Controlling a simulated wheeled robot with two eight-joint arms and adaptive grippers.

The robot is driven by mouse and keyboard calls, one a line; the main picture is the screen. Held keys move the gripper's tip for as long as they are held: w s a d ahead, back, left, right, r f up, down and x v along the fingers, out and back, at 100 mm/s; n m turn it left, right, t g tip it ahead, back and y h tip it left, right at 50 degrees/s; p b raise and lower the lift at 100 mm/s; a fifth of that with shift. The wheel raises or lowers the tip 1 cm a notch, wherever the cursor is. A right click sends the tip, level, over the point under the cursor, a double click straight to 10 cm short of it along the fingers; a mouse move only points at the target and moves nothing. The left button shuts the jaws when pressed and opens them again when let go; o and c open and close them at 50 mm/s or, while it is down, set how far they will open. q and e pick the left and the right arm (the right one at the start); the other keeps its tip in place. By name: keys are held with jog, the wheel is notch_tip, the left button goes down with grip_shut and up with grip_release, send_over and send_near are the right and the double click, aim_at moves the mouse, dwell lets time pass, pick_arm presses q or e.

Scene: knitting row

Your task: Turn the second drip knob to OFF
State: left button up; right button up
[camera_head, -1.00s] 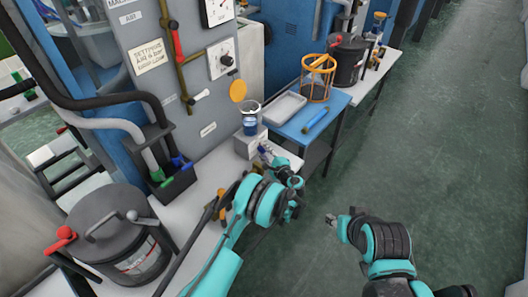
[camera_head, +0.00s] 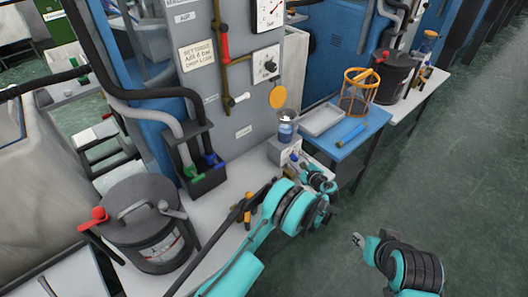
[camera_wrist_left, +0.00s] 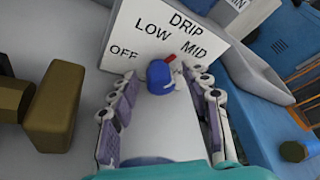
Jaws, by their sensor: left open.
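The drip knob (camera_wrist_left: 160,78) is blue with a red pointer that points up, between the LOW and MID marks. It sits on a white panel (camera_wrist_left: 145,38) marked DRIP, OFF, LOW and MID. My left gripper (camera_wrist_left: 167,88) is open, with one finger on each side of the knob; I cannot tell whether they touch it. In the head view, my left gripper (camera_head: 318,179) is at the front of a small white box (camera_head: 284,154), and the knob there is too small to make out clearly. My right gripper (camera_head: 358,240) is over the floor, away from the bench; its jaws are unclear.
A glass with blue liquid (camera_head: 286,131) stands on the white box. A dark lidded pot (camera_head: 150,225) is at the left. A blue side table (camera_head: 352,145) holds a white tray (camera_head: 321,120) and an orange wire basket (camera_head: 358,95). The floor at right is clear.

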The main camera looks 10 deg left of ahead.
pick_arm(q)
jog(key=shift+w+m+g+y, duration=0.1)
jog(key=shift+m+g+y, duration=0.2)
jog(key=shift+m+g, duration=0.55)
jog(key=p+v, duration=0.1)
jog(key=v, duration=0.1)
jog(key=p+v, duration=0.1)
jog(key=v, duration=0.2)
jog(key=p+v, duration=0.1)
jog(key=v, duration=0.2)
jog(key=shift+a+r, duration=0.15)
jog(key=shift+r, duration=0.25)
jog(key=s+a+r+n+g+h+b, duration=0.1)
jog(key=s+a+r+n, duration=0.1)
jog(key=a+r+n, duration=0.3)
jog(key=s+a+r+n+g+h, duration=0.15)
jog(key=a+r, duration=0.25)
jog(key=r, duration=0.4)
jog(key=s+a+r+n+g+h, duration=0.1)
jog(key=s+a+r+n, duration=0.4)
jog(key=s, duration=0.7)
notch_tip(320, 180, up, 2)
jog(key=shift+a+r+h+b, duration=0.2)
jog(key=shift+a+h+b, duration=0.2)
jog(key=shift+a+h, duration=0.45)
jog(key=shift+d, duration=0.1)
